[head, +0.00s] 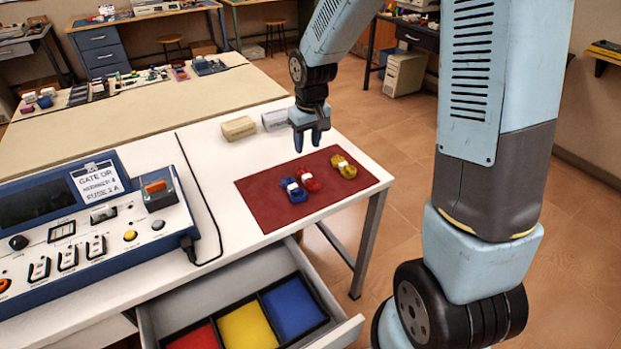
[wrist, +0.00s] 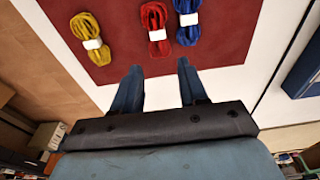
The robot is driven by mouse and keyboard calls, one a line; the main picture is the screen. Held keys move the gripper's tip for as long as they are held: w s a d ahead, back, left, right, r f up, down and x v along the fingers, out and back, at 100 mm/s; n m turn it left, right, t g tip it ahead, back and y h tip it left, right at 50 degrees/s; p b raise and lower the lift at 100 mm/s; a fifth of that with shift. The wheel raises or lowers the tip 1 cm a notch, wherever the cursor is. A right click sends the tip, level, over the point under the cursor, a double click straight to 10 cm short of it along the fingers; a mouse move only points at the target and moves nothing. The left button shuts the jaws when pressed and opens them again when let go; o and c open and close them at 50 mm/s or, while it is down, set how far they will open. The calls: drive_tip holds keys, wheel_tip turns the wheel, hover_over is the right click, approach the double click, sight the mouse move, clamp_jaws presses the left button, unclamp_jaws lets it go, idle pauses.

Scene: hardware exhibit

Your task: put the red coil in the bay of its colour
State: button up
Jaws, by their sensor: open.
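The red coil (head: 309,181), with a white band, lies on the dark red mat (head: 258,209) on the white table. It sits between the blue coil (head: 294,190) on its left and the yellow coil (head: 344,167) on its right. In the wrist view the red coil (wrist: 154,27) is beyond my fingertips, close beside the blue coil (wrist: 187,22). My gripper (head: 309,143) is open and empty above the table, behind the mat; its two fingers (wrist: 157,72) show apart. An open drawer (head: 345,331) below the table has a red bay (head: 196,338), a yellow bay (head: 248,327) and a blue bay (head: 294,306).
A tan block (head: 238,128) and a pale grey block (head: 276,119) stand at the back, left of my gripper.

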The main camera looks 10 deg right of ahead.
hover_over(307, 175)
drive_tip(key=f, duration=0.6)
drive_tip(key=shift+s+a+f, duration=0.15)
drive_tip(key=shift+s+f, duration=0.15)
drive_tip(key=shift+s, duration=0.05)
drive_tip(key=shift+w+f, duration=0.15)
drive_tip(key=shift+f, duration=1.2)
drive_tip(key=shift+w+f, duration=0.1)
drive_tip(key=shift+f, duration=1.25)
drive_tip(key=shift+c, duration=0.2)
clamp_jaws()
